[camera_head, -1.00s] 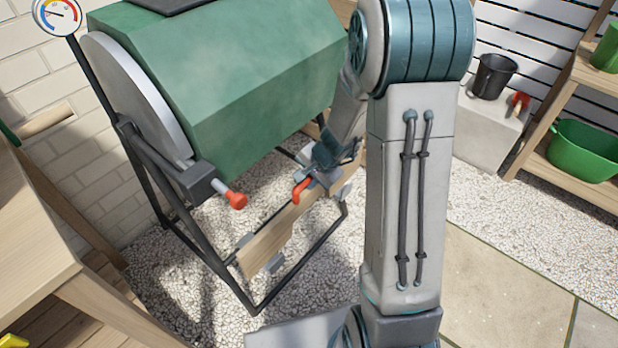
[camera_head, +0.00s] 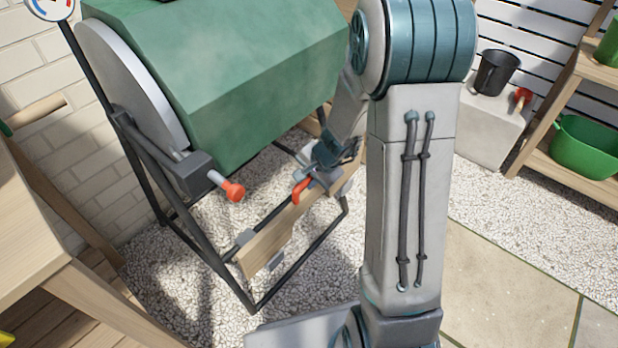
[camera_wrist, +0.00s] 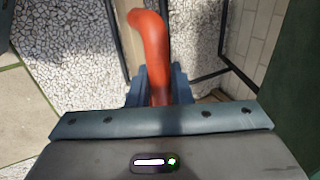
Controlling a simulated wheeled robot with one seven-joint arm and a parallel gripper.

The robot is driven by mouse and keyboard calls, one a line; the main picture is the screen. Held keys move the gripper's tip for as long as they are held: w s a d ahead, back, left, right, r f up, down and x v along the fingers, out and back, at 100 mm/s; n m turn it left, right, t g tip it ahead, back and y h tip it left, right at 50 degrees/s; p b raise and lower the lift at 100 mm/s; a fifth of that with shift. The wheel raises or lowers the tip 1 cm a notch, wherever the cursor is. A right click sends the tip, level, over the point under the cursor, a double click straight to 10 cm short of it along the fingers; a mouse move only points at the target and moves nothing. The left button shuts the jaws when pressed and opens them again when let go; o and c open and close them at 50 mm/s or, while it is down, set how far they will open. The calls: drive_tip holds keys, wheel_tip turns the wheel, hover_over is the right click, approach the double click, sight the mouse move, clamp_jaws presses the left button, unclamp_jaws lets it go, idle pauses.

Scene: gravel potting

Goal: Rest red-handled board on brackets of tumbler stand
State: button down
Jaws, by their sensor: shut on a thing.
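The wooden board (camera_head: 268,243) lies across the front of the black tumbler stand (camera_head: 208,262), under the green drum (camera_head: 240,85). It meets grey brackets (camera_head: 275,261) near its left end and at its right end; whether it bears on them I cannot tell. My gripper (camera_head: 312,184) is shut on the board's red handle (camera_head: 301,190). In the wrist view the red handle (camera_wrist: 151,45) stands between the fingers of my gripper (camera_wrist: 159,85). The right part of the board is partly hidden by my gripper and arm.
A red-tipped lever (camera_head: 232,190) sticks out from the stand's left side, near the board. A wooden table (camera_head: 35,225) stands at the left. A shelf with a green tub (camera_head: 585,148) and a black bucket (camera_head: 495,72) are at the right. Gravel surrounds the stand.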

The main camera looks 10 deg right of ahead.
drive_tip(key=shift+f+b, duration=0.3)
drive_tip(key=shift+f, duration=0.05)
drive_tip(key=shift+f+b, duration=0.25)
drive_tip(key=shift+b, duration=0.1)
drive_tip(key=c, duration=0.7)
unclamp_jaws()
drive_tip(key=shift+c, duration=0.2)
drive_tip(key=p+v, duration=0.6)
drive_tip(key=v, duration=0.4)
idle(0.5)
